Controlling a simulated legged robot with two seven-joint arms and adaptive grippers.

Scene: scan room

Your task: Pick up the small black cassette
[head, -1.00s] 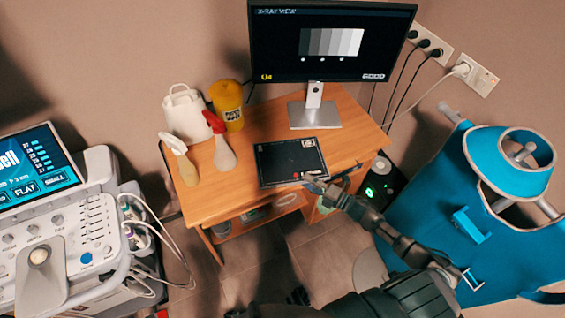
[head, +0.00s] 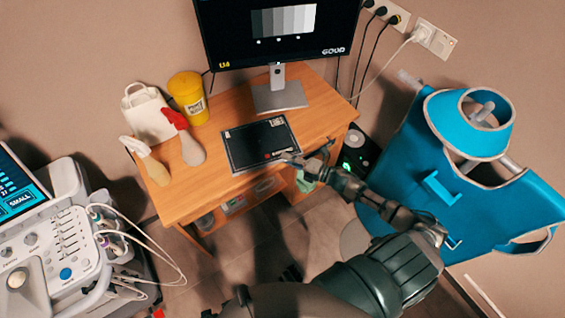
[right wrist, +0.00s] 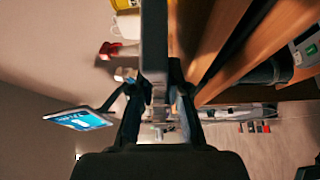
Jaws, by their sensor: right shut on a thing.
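The small black cassette (head: 258,140) is a flat dark slab with pale labels near its corners. In the head view it is at the front part of the wooden desk; I cannot tell whether it still touches the desktop. My right gripper (head: 300,160) is shut on its front right edge. In the right wrist view the cassette (right wrist: 154,40) shows edge-on as a dark upright strip between the fingers of my right gripper (right wrist: 157,95). My left gripper is in neither view.
On the wooden desk (head: 325,118) stand a monitor (head: 277,85) behind the cassette, and a yellow tub (head: 188,97), a white container (head: 148,115) and bottles to the left. An ultrasound console (head: 60,245) is at left, a blue apron (head: 470,195) at right.

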